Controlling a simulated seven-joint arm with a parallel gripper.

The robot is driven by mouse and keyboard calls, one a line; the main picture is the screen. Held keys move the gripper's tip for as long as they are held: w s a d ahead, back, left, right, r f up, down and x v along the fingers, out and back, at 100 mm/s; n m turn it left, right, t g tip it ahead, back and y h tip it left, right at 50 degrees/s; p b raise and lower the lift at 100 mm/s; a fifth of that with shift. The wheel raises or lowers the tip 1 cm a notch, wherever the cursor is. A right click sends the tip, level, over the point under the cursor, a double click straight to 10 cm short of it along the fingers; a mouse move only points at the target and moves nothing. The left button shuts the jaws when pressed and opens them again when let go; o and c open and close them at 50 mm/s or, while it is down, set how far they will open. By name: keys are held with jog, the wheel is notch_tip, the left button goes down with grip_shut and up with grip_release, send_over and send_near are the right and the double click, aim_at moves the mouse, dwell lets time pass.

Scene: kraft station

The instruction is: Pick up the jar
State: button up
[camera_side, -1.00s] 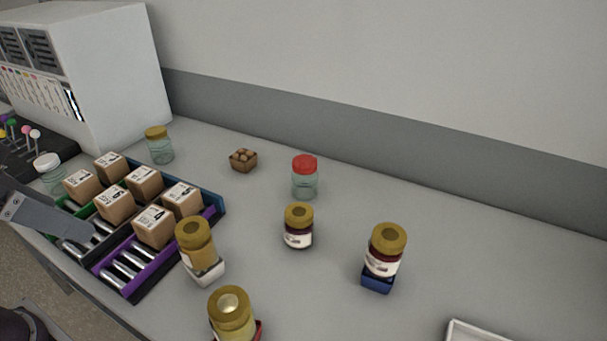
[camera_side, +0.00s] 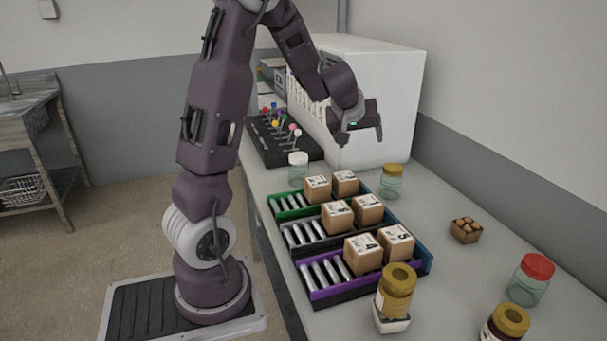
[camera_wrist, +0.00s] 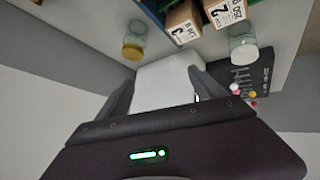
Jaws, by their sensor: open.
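Several jars stand upright on the grey counter. An empty glass jar with a gold lid (camera_side: 391,182) is by the white cabinet, and it also shows in the wrist view (camera_wrist: 133,45). A red-lidded glass jar (camera_side: 528,282) is at the right. An amber gold-lidded jar (camera_side: 396,290) sits on a white stand. A dark gold-lidded jar (camera_side: 505,322) is cut off below. My gripper (camera_side: 361,138) is open and empty, above the counter in front of the cabinet; it shows in the wrist view (camera_wrist: 163,82).
Purple, black and green racks (camera_side: 330,285) hold several cardboard boxes (camera_side: 362,253). A white cabinet (camera_side: 385,100) stands behind my gripper. A black tray with coloured balls on pins (camera_side: 270,140) is left of it.

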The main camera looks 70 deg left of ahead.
jog(key=s+a+f+n+g+y, duration=0.25)
jog(key=s+a+f, duration=0.2)
jog(key=a, duration=0.35)
jog(key=n+g, duration=0.2)
jog(key=g, duration=0.1)
send_near(299, 156)
jog(key=shift+y, duration=0.35)
jog(key=x, duration=0.4)
jog(key=shift+d+f, duration=0.15)
jog(key=shift+f, duration=0.25)
jog(key=x, duration=0.6)
grip_shut()
